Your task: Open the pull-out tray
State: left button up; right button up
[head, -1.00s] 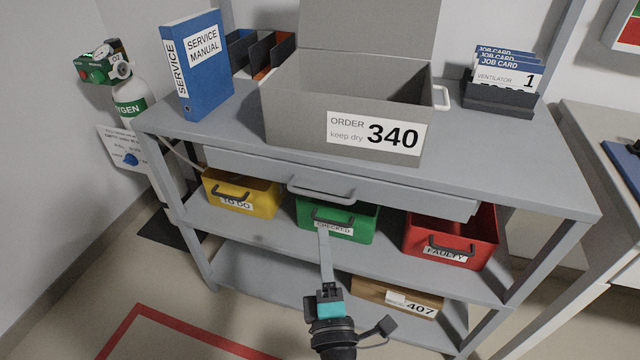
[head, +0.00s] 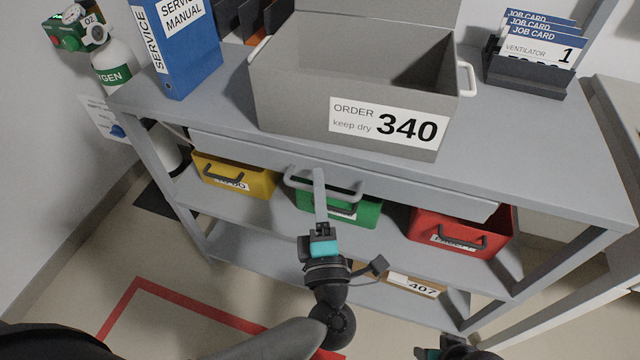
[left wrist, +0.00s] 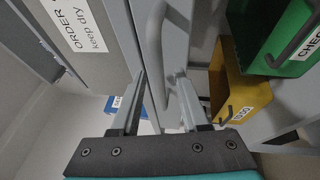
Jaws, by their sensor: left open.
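The grey pull-out tray (head: 420,188) sits under the worktop and looks closed. Its grey bar handle (head: 296,181) is on the middle of its front. My left gripper (head: 319,176) is open, with its fingers up at the handle. In the left wrist view the handle (left wrist: 155,45) runs down between the two open fingertips (left wrist: 160,78); I cannot tell whether they touch it. My right gripper (head: 447,348) shows only in part at the bottom edge of the head view, and its jaws are not clear.
A grey box labelled 340 (head: 290,110) stands on the worktop above the tray. Yellow (head: 260,183), green (head: 365,217) and red (head: 500,225) bins stand on the shelf below, close under the tray. A cardboard box (head: 430,292) lies on the bottom shelf.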

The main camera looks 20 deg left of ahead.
pick_arm(q)
jog(key=shift+c, duration=0.2)
grip_shut()
dwell(1.1)
